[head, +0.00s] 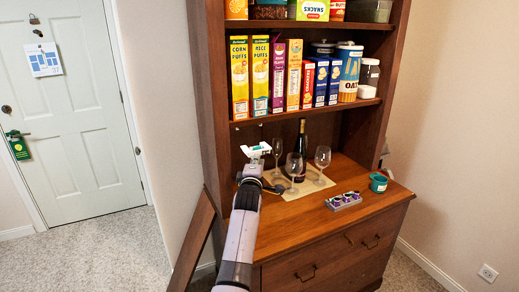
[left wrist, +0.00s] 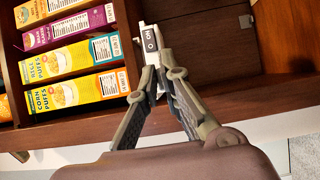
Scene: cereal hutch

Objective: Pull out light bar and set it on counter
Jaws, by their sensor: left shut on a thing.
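The light bar (head: 256,150) is a small white piece with a teal-looking part, in front of the hutch below the cereal shelf. My left gripper (head: 257,164) is shut on it from below and holds it above the counter (head: 296,222). In the left wrist view the light bar's white end (left wrist: 150,40) shows an ON marking and a round mark. The two dark fingers of my left gripper (left wrist: 163,66) close in on its near end. The rest of the bar is out of that view or hidden. My right gripper is not in view.
A dark bottle (head: 301,145) and several wine glasses (head: 293,165) stand on a mat just right of my left gripper. Cereal boxes (head: 239,78) fill the shelf above. The counter's front left is clear.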

